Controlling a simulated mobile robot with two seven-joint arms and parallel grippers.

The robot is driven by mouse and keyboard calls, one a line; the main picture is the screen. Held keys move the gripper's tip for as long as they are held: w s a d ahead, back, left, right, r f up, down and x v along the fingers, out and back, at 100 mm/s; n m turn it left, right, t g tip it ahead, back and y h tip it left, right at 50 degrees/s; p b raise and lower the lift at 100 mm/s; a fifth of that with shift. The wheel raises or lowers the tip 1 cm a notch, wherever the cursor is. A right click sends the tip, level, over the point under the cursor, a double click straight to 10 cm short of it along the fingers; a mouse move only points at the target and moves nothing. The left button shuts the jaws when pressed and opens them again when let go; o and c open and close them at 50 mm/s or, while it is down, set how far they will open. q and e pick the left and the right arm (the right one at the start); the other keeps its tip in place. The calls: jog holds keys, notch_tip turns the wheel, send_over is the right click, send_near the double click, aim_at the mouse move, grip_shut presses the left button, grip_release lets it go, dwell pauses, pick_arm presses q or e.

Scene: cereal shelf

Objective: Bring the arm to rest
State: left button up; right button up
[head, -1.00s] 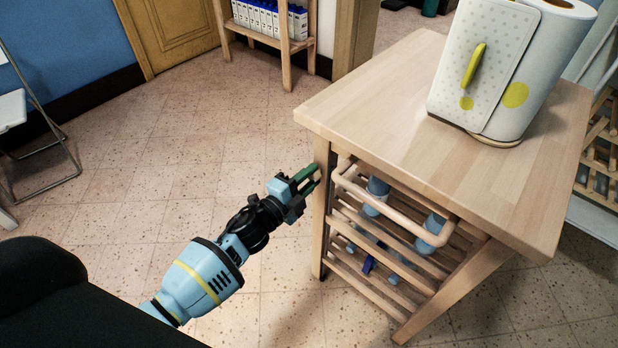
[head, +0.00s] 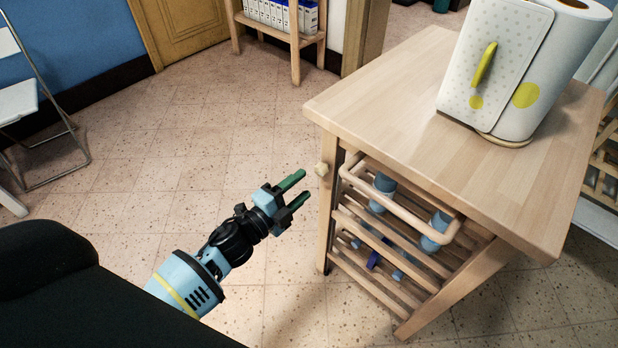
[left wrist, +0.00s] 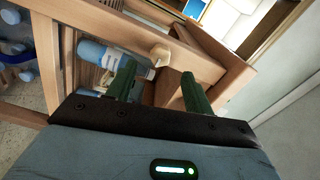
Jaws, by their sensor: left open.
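My left gripper (head: 296,192) is open and empty in the head view, its two green fingers apart. It is in the air just left of the wooden cart (head: 420,110), clear of the cart's near corner post. My right gripper is in neither view.
Bottles (head: 434,231) lie in the cart's slatted racks. A paper towel roll with a white holder (head: 497,65) stands on top. A shelf with cereal boxes (head: 280,15) is at the back. A folding chair (head: 20,105) is at left. The tiled floor between (head: 165,170) is open.

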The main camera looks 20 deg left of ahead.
pick_arm(q)
jog(key=shift+v, duration=0.8)
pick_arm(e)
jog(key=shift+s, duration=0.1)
